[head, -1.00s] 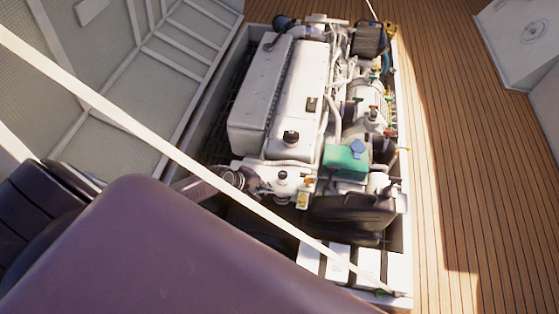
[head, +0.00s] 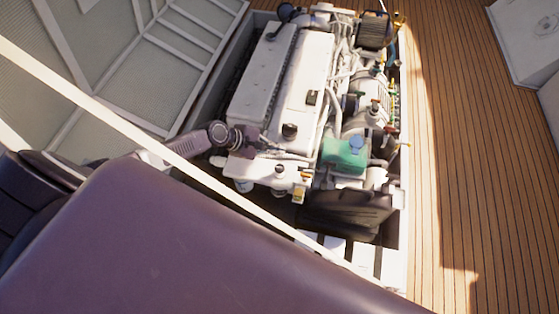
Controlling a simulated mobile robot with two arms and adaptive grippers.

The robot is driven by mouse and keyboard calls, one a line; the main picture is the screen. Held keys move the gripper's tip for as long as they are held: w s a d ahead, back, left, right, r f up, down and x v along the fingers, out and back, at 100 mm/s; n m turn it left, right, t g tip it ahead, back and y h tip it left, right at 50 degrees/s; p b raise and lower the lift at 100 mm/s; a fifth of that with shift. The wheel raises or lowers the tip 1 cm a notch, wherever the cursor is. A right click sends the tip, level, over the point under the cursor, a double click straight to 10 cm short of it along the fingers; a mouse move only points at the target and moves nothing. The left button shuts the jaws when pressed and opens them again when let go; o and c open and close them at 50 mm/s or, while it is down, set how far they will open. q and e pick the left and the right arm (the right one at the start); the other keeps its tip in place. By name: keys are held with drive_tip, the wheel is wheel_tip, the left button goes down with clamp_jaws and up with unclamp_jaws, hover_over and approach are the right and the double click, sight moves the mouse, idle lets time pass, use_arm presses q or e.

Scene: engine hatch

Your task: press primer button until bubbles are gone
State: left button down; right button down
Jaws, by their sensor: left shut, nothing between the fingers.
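The white engine (head: 280,90) sits in the open hatch in the head view. My left gripper (head: 256,146) is at the engine's near left end, just above the white housing (head: 250,172) there. It is shut with nothing in it. I cannot tell whether its tips touch the housing. The primer button is too small to make out or hidden by the gripper, and no bubbles can be seen. My right gripper is not in view.
A green tank with a blue cap (head: 345,152) stands right of the gripper, above a black cover (head: 348,212). A thin pale bar (head: 110,115) crosses the view in front of my left arm. The wooden deck (head: 450,150) at right is clear.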

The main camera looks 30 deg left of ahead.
sight(278, 168)
use_arm(q)
wheel_tip(278, 168, down, 9)
drive_tip(key=b, duration=0.8)
drive_tip(key=shift+r, duration=0.2)
drive_tip(key=shift+f, duration=0.15)
idle(0.8)
drive_tip(key=shift+f, duration=0.3)
drive_tip(key=shift+f+b, duration=0.2)
drive_tip(key=shift+b, duration=0.25)
